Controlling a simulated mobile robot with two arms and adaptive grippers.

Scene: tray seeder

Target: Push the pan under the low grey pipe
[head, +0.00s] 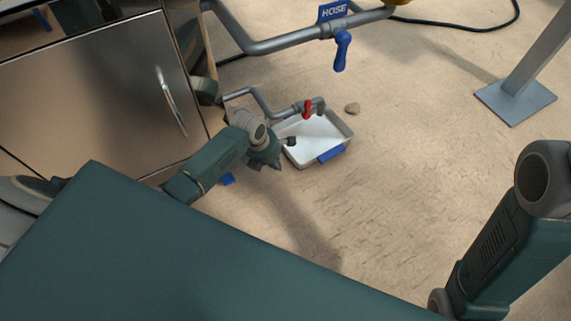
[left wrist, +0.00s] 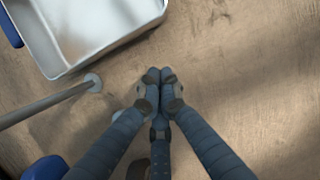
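The pan (head: 325,131) is a shallow, pale rectangular tray on the floor, with a blue patch (head: 331,154) on its near side. The low grey pipe (head: 265,106) runs beside the cabinet. Its end, with a red handle (head: 307,108), overlaps the pan's far edge in the head view; I cannot tell its height. My left gripper (head: 276,160) is low, just left of the pan. In the left wrist view its fingertips (left wrist: 160,76) are together and hold nothing. The pan (left wrist: 95,35) shows there at upper left, apart from the fingertips. My right gripper is out of view.
A higher grey pipe (head: 290,41) with a blue HOSE sign (head: 333,11) and blue handle crosses the top. A cabinet (head: 100,85) stands at left. A post's foot (head: 515,102) stands at right. Floor right of the pan is clear.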

